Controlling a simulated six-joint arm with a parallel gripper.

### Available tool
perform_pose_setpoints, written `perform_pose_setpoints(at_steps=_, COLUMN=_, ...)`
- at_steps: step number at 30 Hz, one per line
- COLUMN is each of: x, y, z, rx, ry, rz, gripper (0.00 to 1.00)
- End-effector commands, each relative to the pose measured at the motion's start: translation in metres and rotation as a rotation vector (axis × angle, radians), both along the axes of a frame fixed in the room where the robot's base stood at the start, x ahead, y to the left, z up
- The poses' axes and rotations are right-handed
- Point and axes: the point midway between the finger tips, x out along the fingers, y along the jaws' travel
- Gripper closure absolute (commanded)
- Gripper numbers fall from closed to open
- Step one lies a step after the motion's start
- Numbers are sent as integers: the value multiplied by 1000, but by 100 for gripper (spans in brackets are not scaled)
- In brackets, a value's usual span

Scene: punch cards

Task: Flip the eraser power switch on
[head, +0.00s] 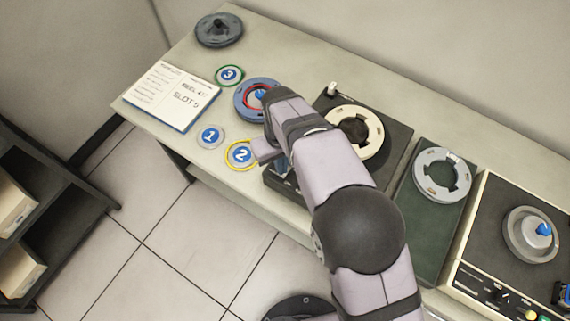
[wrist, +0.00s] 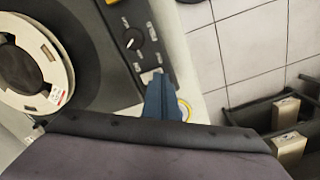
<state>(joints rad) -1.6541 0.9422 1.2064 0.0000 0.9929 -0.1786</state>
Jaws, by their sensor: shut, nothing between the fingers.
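The dark machine that appears to be the eraser (head: 398,142) stands on the bench and carries a cream reel (head: 372,153). My arm hides much of its front. In the wrist view its black front panel (wrist: 122,14) shows a knob (wrist: 134,42) with a white pointer. A small pale switch (wrist: 148,76) sits lower on the panel, close to the fingertips; its position is too small to tell. My gripper (wrist: 158,80) is shut and empty, its blue fingers at the panel's end. I cannot tell whether they touch the switch. In the head view the blue fingers (head: 282,165) show beside my wrist.
A green pad with a grey reel (head: 427,185) and another deck (head: 490,215) stand to the right.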

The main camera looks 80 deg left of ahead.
Motion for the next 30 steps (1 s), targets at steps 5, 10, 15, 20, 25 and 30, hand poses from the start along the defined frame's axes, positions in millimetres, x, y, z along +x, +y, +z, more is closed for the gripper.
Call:
perform_pose_setpoints(at_steps=5, x=0, y=0, z=0, rx=0, ry=0, rz=0, gripper=100)
perform_pose_setpoints(at_steps=10, x=0, y=0, z=-2, rx=0, ry=0, rz=0, gripper=100)
perform_pose_setpoints(at_steps=15, x=0, y=0, z=-4, rx=0, ry=0, rz=0, gripper=100)
perform_pose_setpoints(at_steps=20, x=0, y=0, z=-6, rx=0, ry=0, rz=0, gripper=100)
perform_pose_setpoints(at_steps=25, x=0, y=0, z=-8, rx=0, ry=0, rz=0, gripper=100)
perform_pose_setpoints(at_steps=30, x=0, y=0, z=-10, rx=0, ry=0, rz=0, gripper=100)
